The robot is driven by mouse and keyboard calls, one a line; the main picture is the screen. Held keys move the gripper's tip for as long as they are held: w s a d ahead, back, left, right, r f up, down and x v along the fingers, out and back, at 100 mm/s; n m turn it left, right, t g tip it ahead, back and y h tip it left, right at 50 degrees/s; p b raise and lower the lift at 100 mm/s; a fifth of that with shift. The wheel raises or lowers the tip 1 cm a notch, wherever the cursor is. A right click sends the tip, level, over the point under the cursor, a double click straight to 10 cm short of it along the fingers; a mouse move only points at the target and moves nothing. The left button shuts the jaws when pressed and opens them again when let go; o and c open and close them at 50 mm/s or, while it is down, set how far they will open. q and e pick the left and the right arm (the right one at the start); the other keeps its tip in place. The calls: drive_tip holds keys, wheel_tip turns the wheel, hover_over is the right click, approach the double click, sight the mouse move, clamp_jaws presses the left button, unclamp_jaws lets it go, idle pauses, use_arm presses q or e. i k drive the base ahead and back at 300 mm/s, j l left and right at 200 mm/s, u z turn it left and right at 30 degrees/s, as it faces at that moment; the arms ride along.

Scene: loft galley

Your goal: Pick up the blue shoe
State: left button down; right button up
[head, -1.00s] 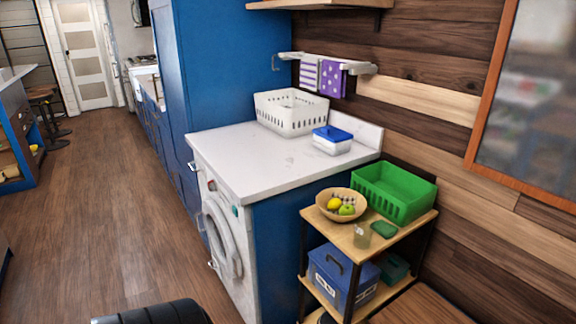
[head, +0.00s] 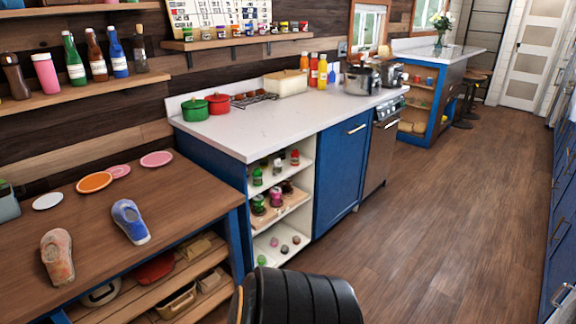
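The blue shoe (head: 130,221) lies on the brown wooden bench (head: 180,190) at the left of the head view. An orange-tan shoe (head: 57,257) lies on the same bench, to its left and nearer to me. A black rounded part of my own body shows at the bottom middle. Neither of my grippers shows in the head view, so I cannot see whether they are open or shut.
Flat discs in pink, orange and white (head: 95,182) lie at the back of the bench. Bins and baskets (head: 177,299) sit on its lower shelf. A white counter (head: 285,125) with pots and bottles stands to the right. The wooden floor (head: 440,220) is clear at the right.

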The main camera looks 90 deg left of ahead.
sight(125, 212)
drive_tip(key=u, duration=3.9)
drive_tip(key=i, duration=0.1)
